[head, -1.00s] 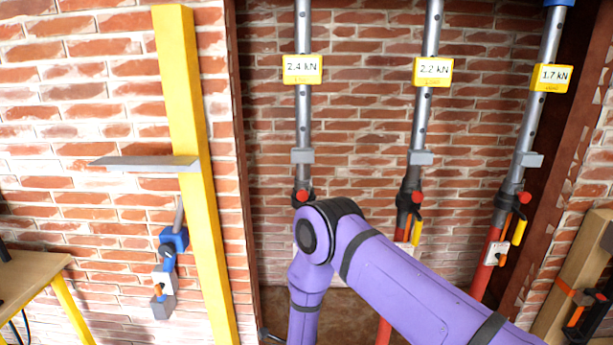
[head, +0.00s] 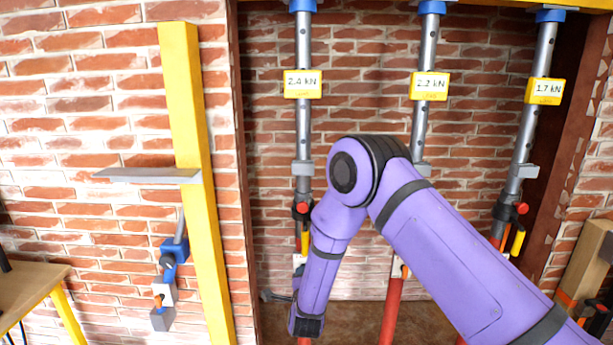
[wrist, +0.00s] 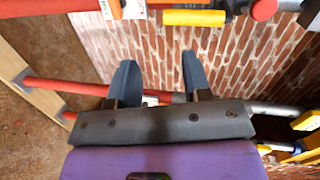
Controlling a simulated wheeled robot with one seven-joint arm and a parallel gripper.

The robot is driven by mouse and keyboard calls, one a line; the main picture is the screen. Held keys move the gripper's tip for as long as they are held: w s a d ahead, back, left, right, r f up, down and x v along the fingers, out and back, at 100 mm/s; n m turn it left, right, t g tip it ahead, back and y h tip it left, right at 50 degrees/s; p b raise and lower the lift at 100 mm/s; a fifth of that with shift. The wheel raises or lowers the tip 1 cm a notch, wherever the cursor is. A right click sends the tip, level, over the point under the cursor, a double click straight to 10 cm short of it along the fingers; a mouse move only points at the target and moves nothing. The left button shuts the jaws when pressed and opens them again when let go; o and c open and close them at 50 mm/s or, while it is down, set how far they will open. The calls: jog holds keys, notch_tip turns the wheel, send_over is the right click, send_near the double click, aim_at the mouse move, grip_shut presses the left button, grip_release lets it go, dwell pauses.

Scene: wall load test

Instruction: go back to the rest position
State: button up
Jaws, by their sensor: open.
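My gripper shows in the wrist view (wrist: 155,85), with its two dark fingers apart and nothing between them. In the head view my purple arm reaches up from the lower right, bends at the elbow and points down in front of the left prop. The gripper's fingers cannot be made out there. The left prop (head: 303,128) carries a yellow 2.4 kN display (head: 303,84). The middle prop (head: 420,128) carries a 2.2 kN display (head: 430,86), and the right prop (head: 530,130) a 1.7 kN display (head: 544,91). My arm hides part of the left and middle props.
A yellow post (head: 190,150) with a grey shelf plate (head: 148,175) stands left of the recess. A blue clamp-like tool (head: 174,250) hangs on the brick wall. A wooden table (head: 30,285) is at the lower left. In the wrist view a red tube (wrist: 75,87) passes close behind the fingers.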

jog(key=w+d+r+n+g+y, duration=0.1)
jog(key=d+r+n, duration=0.15)
jog(key=r, duration=0.65)
jog(key=w+d+r+n+g+y, duration=0.1)
jog(key=d+r+n+g, duration=0.15)
jog(key=r, duration=0.65)
jog(key=s+d+r+n+g, duration=0.1)
jog(key=s+d+r+n, duration=0.1)
jog(key=s+d+r, duration=0.35)
jog(key=s+d+r+n+g, duration=0.1)
jog(key=s+d+r+n, duration=0.15)
jog(key=r, duration=0.55)
jog(key=s+d+r+n+g, duration=0.1)
jog(key=s+d+r, duration=0.2)
jog(key=s+d, duration=0.15)
jog(key=s+d+r+n+g+h, duration=0.1)
jog(key=s+d+r, duration=0.2)
jog(key=s, duration=0.3)
jog(key=s+d+r+n, duration=0.2)
jog(key=s+d, duration=0.2)
jog(key=s, duration=0.2)
jog(key=s+d+n+g+h, duration=0.1)
jog(key=s+d, duration=0.2)
jog(key=s, duration=0.6)
jog(key=s+d+n+g, duration=0.1)
jog(key=s+d+g, duration=0.1)
jog(key=s, duration=0.8)
jog(key=shift+d+r+n+h, duration=0.25)
jog(key=shift+d+n+h, duration=0.15)
jog(key=shift+d, duration=0.5)
